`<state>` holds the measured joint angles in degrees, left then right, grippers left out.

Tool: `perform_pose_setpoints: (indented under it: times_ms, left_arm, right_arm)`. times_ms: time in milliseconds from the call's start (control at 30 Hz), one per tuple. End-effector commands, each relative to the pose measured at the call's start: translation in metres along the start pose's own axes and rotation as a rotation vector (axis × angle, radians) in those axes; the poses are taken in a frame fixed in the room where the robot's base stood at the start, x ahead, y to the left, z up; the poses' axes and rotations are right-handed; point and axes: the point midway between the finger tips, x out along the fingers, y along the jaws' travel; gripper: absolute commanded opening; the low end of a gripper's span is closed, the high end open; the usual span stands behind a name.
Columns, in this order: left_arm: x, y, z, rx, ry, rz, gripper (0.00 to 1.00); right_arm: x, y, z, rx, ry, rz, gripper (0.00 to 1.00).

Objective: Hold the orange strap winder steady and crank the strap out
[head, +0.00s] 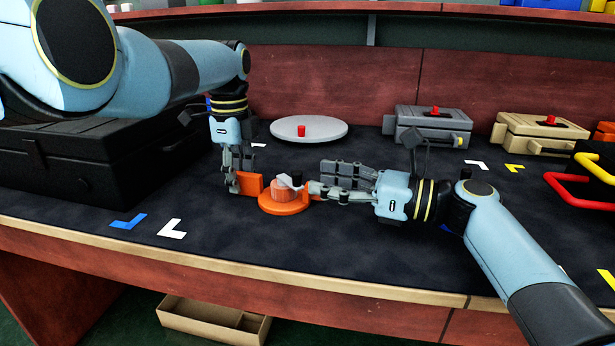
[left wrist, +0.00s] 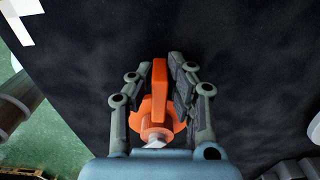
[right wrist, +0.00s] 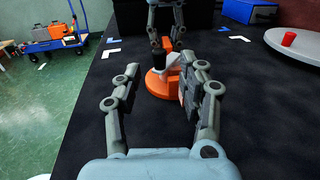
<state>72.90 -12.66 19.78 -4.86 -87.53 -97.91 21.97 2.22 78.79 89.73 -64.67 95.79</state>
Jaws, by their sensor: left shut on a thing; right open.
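The orange strap winder (head: 284,205) stands on the dark table top, with a round base, a drum, a white crank arm (head: 286,181) and a black knob (head: 296,177). My left gripper (head: 243,178) points down and is shut on its upright orange block, which also shows between the fingers in the left wrist view (left wrist: 159,85). My right gripper (head: 317,180) is open, just right of the winder. In the right wrist view the winder (right wrist: 158,86) and its knob (right wrist: 159,61) lie ahead between the open fingertips, with no clear contact. No pulled-out strap is clearly visible.
A black case (head: 90,150) stands at the left. A grey round plate with a red knob (head: 309,128) is behind the winder. Grey (head: 432,128) and tan (head: 535,132) boxes stand at the back right. The table's front edge (head: 250,268) runs nearby; the front middle is clear.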

Motion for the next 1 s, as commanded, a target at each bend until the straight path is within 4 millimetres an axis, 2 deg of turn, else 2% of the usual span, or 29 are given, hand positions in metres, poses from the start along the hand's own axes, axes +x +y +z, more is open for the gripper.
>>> perform_pose_setpoints:
  times_ms: [100, 233, 600, 900, 1000]
  left_arm:
    - [0.000, 0.000, 0.000, 0.000, 0.000, -0.001, 0.00]
    - [0.000, 0.000, 0.000, 0.000, 0.000, -0.001, 0.00]
    - [0.000, 0.000, 0.000, 0.000, 0.000, -0.001, 0.00]
    - [0.000, 0.000, 0.000, 0.000, 0.000, -0.001, 0.00]
    - [-0.001, 0.000, 0.000, 0.000, 0.000, -0.001, 0.00]
  right_arm:
    - [0.021, 0.000, 0.001, 0.000, -0.002, 0.000, 0.41]
    - [0.034, 0.000, 0.001, -0.002, -0.001, 0.001, 0.41]
    - [0.040, 0.000, 0.001, -0.002, 0.000, 0.001, 0.40]
    - [0.039, 0.000, 0.000, -0.002, 0.000, 0.002, 0.01]
    - [0.039, 0.001, 0.000, -0.002, 0.000, 0.002, 0.00]
